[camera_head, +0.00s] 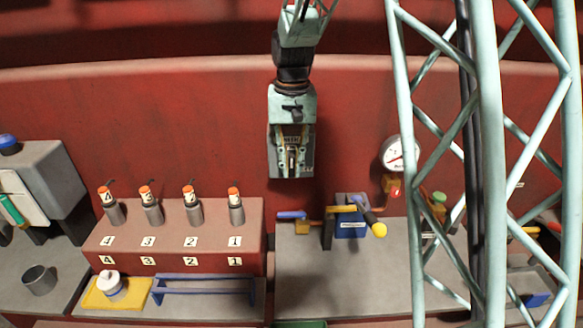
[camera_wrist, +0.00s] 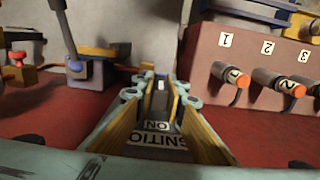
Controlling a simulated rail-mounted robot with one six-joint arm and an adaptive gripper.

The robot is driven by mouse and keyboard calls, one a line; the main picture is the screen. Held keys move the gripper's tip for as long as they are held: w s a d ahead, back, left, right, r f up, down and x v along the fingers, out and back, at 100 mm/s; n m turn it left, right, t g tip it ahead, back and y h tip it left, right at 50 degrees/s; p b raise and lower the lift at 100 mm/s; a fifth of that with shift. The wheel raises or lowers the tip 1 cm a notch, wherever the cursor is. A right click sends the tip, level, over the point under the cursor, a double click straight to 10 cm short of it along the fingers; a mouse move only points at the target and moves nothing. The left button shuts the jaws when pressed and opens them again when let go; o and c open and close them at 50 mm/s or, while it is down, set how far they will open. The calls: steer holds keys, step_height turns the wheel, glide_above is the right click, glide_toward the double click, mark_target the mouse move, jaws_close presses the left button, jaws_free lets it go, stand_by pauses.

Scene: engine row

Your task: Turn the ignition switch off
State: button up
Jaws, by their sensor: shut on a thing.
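My gripper (camera_head: 292,150) is in front of the red wall, above the grey bench. In the wrist view its two fingers (camera_wrist: 160,92) are closed in on the dark ignition switch (camera_wrist: 159,104), which has a small white mark. The switch sits between the fingertips, and the gripper is shut on it. Below it in the picture is a label plate (camera_wrist: 156,139) with upside-down "ON" and part of "IGNITION" between the fingers. An "OFF" marking cannot be seen. In the head view my gripper covers the switch, so its position cannot be read there.
A red stand with several numbered, orange-topped cylinders (camera_head: 235,207) is at lower left. A blue block with a yellow-knobbed lever (camera_head: 379,230) is on the bench at lower right. A round gauge (camera_head: 398,153) is on the wall, partly behind my lattice column. Bare wall surrounds my gripper.

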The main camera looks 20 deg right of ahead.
steer(key=shift+d+y+b, duration=0.1)
steer(key=shift+y+b, duration=0.35)
steer(key=shift+y, duration=0.15)
steer(key=shift+f+t+y+b, duration=0.15)
steer(key=shift+t+y+b, duration=0.25)
steer(key=shift+y+b, duration=0.5)
steer(key=t+y+b, duration=0.1)
steer(key=y+b, duration=0.2)
steer(key=b, duration=0.3)
steer(key=shift+y, duration=0.4)
steer(key=t+y+b, duration=0.1)
steer(key=y+b, duration=0.3)
steer(key=b, duration=0.3)
steer(key=shift+f+y+b, duration=0.1)
steer(key=shift+y+b, duration=0.2)
steer(key=shift+b, duration=0.1)
steer(key=shift+t+y+b, duration=0.3)
steer(key=shift+y+b, duration=0.3)
steer(key=shift+r+y+b, duration=0.2)
steer(key=shift+y+b, duration=0.1)
steer(key=o, duration=0.8)
steer(key=shift+o, duration=0.2)
